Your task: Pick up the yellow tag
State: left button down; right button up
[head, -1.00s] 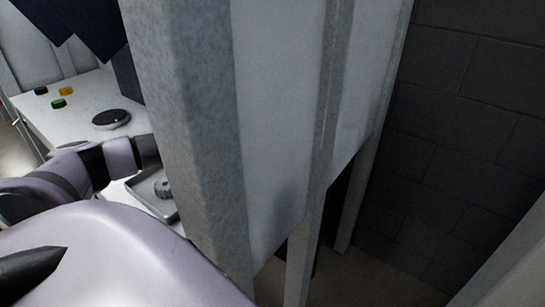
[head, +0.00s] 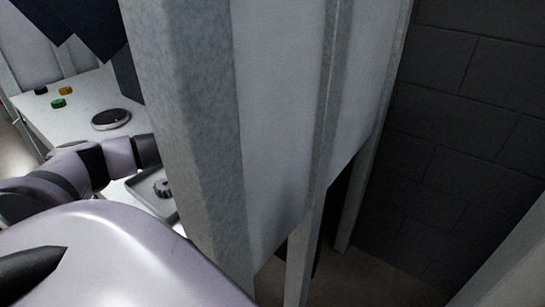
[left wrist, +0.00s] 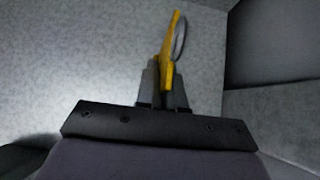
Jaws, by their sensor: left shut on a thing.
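In the left wrist view, my left gripper (left wrist: 162,82) is shut on the yellow tag (left wrist: 168,46). The tag stands up between the fingertips, seen nearly edge-on, with a grey metal ring (left wrist: 179,38) on its right side. Grey panel fills the background behind it. In the head view my left arm comes in from the left, and its gripper is hidden behind the grey post. The tag is not visible there. My right gripper is in neither view.
A grey post (head: 185,130) and panels (head: 280,110) stand close in front. Behind them at left, a white table (head: 85,98) holds a black round disc (head: 111,119), small coloured buttons (head: 58,103) and a grey tray (head: 148,199) with a gear (head: 162,188). A dark block wall (head: 460,130) is at right.

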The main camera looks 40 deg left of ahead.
pick_arm(q)
jog(key=shift+r, duration=0.15)
dwell(0.7)
notch_tip(320, 180, up, 20)
jog(key=b, duration=0.1)
dwell(0.4)
jog(key=shift+f, duration=0.2)
dwell(1.7)
